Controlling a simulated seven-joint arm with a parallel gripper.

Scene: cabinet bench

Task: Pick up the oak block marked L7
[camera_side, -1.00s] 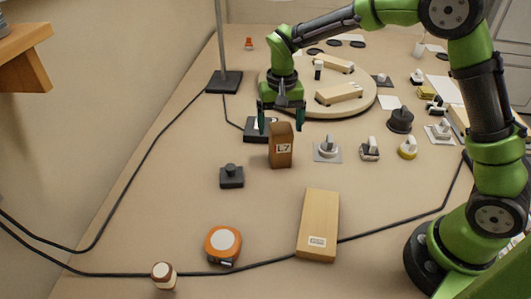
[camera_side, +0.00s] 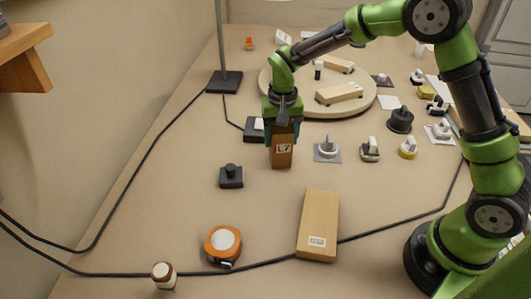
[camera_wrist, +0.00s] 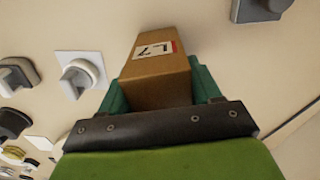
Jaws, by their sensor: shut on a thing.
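The oak block marked L7 (camera_side: 282,157) is a brown upright block with a white label on its front. It stands on the bench left of the grey knob on a plate. My gripper (camera_side: 282,134) is over it from above, with its green fingers on either side of the block's upper part. In the wrist view the block (camera_wrist: 158,80) sits between the two fingers (camera_wrist: 162,92), its L7 label facing up in the picture. The gripper is shut on the block. The block's top is hidden by the gripper in the side view.
A grey knob on a plate (camera_side: 327,149) stands close right of the block. A black button box (camera_side: 231,176) is at its front left. A pale wooden block (camera_side: 318,226) and an orange tape measure (camera_side: 222,244) lie nearer. A round board (camera_side: 350,109) is behind.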

